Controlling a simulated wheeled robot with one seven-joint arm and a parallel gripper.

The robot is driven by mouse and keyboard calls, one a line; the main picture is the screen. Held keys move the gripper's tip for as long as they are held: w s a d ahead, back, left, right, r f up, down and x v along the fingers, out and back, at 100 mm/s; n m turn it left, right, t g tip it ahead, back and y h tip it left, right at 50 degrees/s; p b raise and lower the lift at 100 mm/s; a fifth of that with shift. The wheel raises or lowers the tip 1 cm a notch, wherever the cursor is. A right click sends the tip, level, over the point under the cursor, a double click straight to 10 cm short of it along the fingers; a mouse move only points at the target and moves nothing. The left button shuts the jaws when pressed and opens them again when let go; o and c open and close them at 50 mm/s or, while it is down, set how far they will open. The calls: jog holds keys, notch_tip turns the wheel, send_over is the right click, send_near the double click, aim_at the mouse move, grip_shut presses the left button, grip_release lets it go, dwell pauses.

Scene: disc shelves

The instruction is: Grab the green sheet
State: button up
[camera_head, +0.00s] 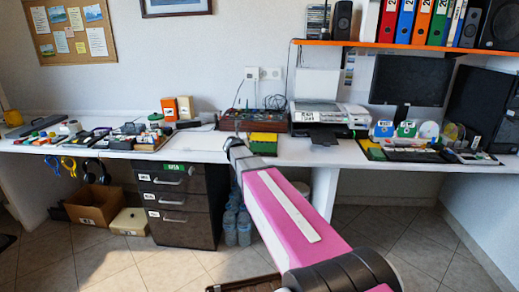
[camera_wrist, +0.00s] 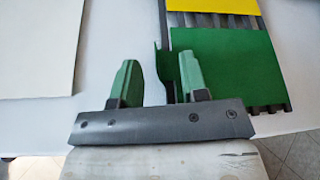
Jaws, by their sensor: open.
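The green sheet (camera_wrist: 232,70) lies at the right in the wrist view, below a yellow sheet (camera_wrist: 215,5) on a dark ribbed holder (camera_wrist: 272,108). In the head view the green sheet (camera_head: 263,147) shows small on the desk, just right of my gripper (camera_head: 236,148). In the wrist view my gripper (camera_wrist: 158,62) is open, its two green fingers apart. The right finger overlaps the left edge of the green sheet. A narrow dark green upright piece shows between the fingers; I cannot tell whether it belongs to the sheet.
A white sheet (camera_wrist: 38,45) lies left of my gripper on the white desk (camera_head: 200,146). A dark box with cables (camera_head: 288,124) stands behind the green sheet. A printer (camera_head: 314,112) is to the right. Dark drawers (camera_head: 180,205) stand under the desk.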

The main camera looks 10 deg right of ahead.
jog(key=shift+x, duration=1.1)
grip_shut()
jog(key=shift+s, duration=0.1)
